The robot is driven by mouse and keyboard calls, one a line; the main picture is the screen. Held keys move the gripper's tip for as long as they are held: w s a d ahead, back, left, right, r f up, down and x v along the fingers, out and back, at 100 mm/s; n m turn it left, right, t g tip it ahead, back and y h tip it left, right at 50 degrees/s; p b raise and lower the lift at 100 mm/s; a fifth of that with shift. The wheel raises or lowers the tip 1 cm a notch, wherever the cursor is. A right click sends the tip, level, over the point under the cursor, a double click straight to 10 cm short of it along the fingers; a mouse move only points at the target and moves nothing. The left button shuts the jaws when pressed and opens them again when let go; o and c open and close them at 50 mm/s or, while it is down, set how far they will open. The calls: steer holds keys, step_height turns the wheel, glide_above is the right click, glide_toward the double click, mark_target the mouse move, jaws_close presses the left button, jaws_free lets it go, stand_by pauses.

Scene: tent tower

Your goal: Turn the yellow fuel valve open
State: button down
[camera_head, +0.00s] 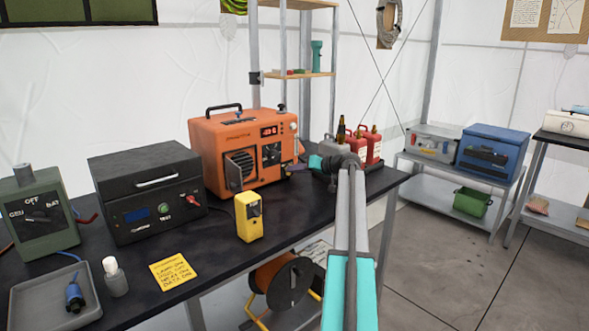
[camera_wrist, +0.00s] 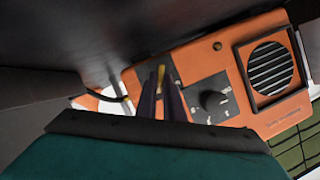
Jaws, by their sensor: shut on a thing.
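The orange generator (camera_head: 245,150) stands on the black table, and its orange panel with a black dial also shows in the wrist view (camera_wrist: 275,122). The yellow fuel valve (camera_wrist: 161,74) is a small yellow lever on this panel, left of the dial. My gripper (camera_wrist: 161,88) has its dark fingers shut on the valve, whose end shows between the fingertips. In the head view my gripper (camera_head: 297,168) reaches the generator's right side. The valve cannot be made out there, and most of it is hidden by the fingers in the wrist view.
Red fuel cans (camera_head: 369,146) and dark bottles stand right behind my arm. A yellow box (camera_head: 248,217), a black case (camera_head: 146,190) and a green switch box (camera_head: 38,215) stand on the table.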

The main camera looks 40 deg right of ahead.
steer(key=shift+f+m+y+p, duration=0.1)
steer(key=shift+m+y+p, duration=0.3)
steer(key=shift+m, duration=0.5)
steer(key=shift+y, duration=0.3)
steer(key=shift+t, duration=0.3)
steer(key=c, duration=1.9)
jaws_free()
steer(key=shift+o, duration=0.2)
steer(key=shift+d, duration=0.1)
steer(key=v, duration=1.3)
steer(key=shift+s, duration=0.4)
steer(key=shift+s, duration=0.1)
